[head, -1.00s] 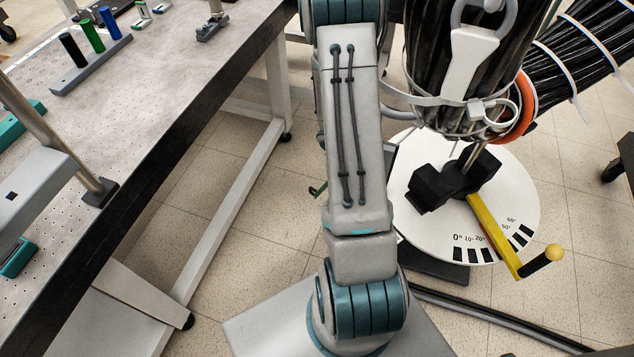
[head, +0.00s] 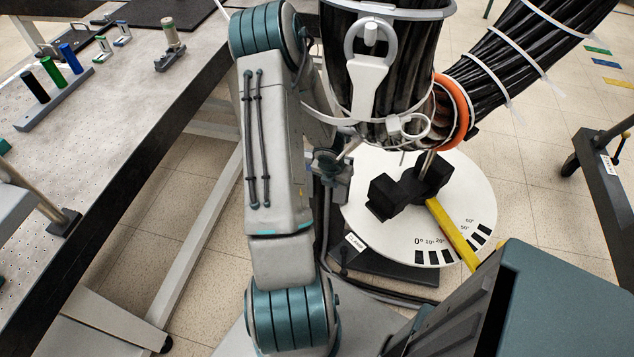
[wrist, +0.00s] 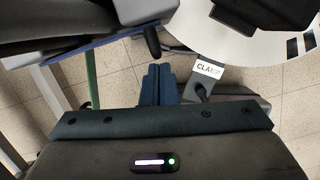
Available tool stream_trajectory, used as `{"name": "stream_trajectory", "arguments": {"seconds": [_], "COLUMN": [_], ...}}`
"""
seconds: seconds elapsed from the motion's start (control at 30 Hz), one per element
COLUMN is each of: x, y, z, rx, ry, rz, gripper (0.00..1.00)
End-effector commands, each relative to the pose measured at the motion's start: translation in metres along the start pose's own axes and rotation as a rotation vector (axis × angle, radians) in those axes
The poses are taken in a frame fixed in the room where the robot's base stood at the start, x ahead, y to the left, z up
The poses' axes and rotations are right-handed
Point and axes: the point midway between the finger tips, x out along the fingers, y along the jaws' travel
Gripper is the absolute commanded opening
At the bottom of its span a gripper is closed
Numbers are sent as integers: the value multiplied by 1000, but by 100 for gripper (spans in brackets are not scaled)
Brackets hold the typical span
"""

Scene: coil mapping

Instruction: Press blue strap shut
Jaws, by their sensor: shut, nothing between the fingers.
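In the wrist view my gripper (wrist: 159,72) is shut and empty, its two blue-grey fingers side by side over the floor, left of a white CLAMP label (wrist: 207,69). A thin blue band (wrist: 88,48) runs along the lower edge of a dark body at the upper left; I cannot tell whether it is the blue strap or whether its end is shut. The fingertips look apart from it. In the head view a thick black cable bundle (head: 400,50) hangs at the top centre. No blue strap is clear there, and my arm hides part of the area.
A white disc with degree marks (head: 385,238), a black block (head: 388,195) and a yellow lever (head: 452,232) lie below the bundle. An orange ring (head: 460,105) circles it. A bench (head: 150,110) is on the left. A teal box-like body (head: 570,300) fills the lower right.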

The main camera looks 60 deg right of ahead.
Motion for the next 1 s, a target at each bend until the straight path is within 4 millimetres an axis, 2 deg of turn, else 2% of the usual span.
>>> {"name": "stream_trajectory", "arguments": {"seconds": [0.33,0.77,1.0], "x": [2,2,1], "y": [-10,-8,2], "z": [8,8,14], "rx": [-19,-20,-22], "ry": [1,1,-1], "rz": [6,6,8], "gripper": [0,0,0]}}
